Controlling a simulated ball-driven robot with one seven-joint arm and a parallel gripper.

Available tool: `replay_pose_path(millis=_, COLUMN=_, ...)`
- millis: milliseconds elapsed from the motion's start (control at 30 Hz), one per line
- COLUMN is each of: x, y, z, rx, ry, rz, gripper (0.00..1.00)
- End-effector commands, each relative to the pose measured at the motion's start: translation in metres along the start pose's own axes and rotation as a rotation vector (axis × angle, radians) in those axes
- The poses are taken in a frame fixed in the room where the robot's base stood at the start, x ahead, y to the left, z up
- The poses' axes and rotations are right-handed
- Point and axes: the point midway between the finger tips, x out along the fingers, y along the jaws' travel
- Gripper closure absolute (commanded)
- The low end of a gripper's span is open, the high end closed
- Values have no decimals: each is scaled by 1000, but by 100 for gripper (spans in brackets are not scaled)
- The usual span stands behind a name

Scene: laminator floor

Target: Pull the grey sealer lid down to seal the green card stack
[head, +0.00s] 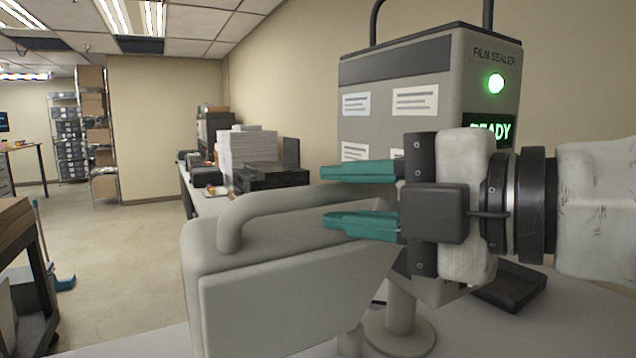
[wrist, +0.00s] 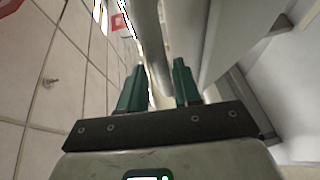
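The grey sealer lid (head: 290,295) is in the lower middle of the head view, with a rounded bar handle (head: 285,200) along its top. My gripper (head: 325,197) comes from the right with its two teal fingers apart, one above and one below the handle bar. In the wrist view, the handle bar (wrist: 152,45) runs between the fingertips of my gripper (wrist: 160,68). A gap shows at the left finger; contact at the right finger is unclear. The fingers are not closed on the bar. The green card stack is not visible in either view.
The film sealer (head: 395,110) stands behind my gripper, with a green lamp (head: 496,83) and a "READY" display (head: 490,129). A black tray (head: 510,285) lies at lower right. A side counter with paper stacks (head: 247,155) is behind. Open floor (head: 120,260) lies left.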

Motion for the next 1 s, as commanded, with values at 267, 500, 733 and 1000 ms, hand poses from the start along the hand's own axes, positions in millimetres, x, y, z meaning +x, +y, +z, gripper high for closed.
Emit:
replay_pose_path(millis=267, x=33, y=0, z=0, rx=1, ry=0, rz=0, gripper=67)
replay_pose_path(millis=500, x=38, y=-1, z=0, rx=0, ry=0, rz=-1, gripper=67)
replay_pose_path(millis=733, x=37, y=0, z=0, rx=0, ry=0, rz=-1, gripper=77)
replay_pose_path(millis=1000, x=37, y=-1, z=0, rx=0, ry=0, rz=-1, gripper=100)
